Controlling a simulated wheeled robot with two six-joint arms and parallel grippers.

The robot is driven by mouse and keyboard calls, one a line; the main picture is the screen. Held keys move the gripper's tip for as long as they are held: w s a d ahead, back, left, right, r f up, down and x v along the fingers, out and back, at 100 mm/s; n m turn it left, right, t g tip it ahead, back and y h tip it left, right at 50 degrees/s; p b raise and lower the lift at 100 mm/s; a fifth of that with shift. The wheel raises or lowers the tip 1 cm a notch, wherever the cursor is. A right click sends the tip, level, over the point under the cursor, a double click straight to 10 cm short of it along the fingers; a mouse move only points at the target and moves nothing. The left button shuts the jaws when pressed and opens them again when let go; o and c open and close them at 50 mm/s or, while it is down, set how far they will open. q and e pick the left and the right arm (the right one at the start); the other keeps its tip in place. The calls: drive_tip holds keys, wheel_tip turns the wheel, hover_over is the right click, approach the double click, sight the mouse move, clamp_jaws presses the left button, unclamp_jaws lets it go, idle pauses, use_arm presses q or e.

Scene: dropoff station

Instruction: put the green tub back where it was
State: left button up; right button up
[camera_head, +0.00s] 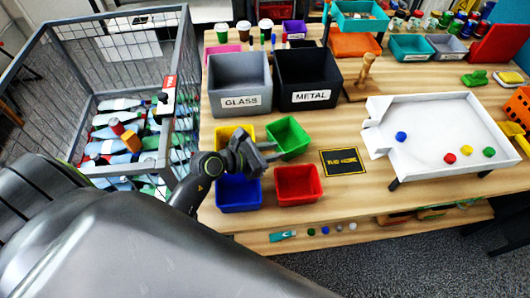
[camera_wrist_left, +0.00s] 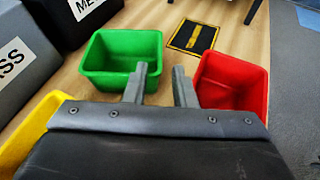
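The green tub (camera_head: 289,138) stands askew on the wooden table, between the yellow tub (camera_head: 228,134) and the red tub (camera_head: 297,185). It looks empty in the left wrist view (camera_wrist_left: 122,52). My left gripper (camera_head: 271,151) is at the near side of the green tub. In the left wrist view, its two fingers (camera_wrist_left: 160,72) stand apart with bare table showing between them. One finger overlaps the tub's near right side; I cannot tell if it touches. A black and yellow marked mat (camera_head: 343,161) lies empty to the right. My right gripper is not in view.
The blue tub (camera_head: 239,193) and red tub flank my wrist. Grey GLASS (camera_head: 239,83) and black METAL (camera_head: 307,81) bins stand behind. A white tray (camera_head: 440,130) with several coloured balls is at the right. A wire cage (camera_head: 84,52) holds bottles at the left.

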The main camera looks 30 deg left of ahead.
use_arm(q)
drive_tip(key=shift+v, duration=1.35)
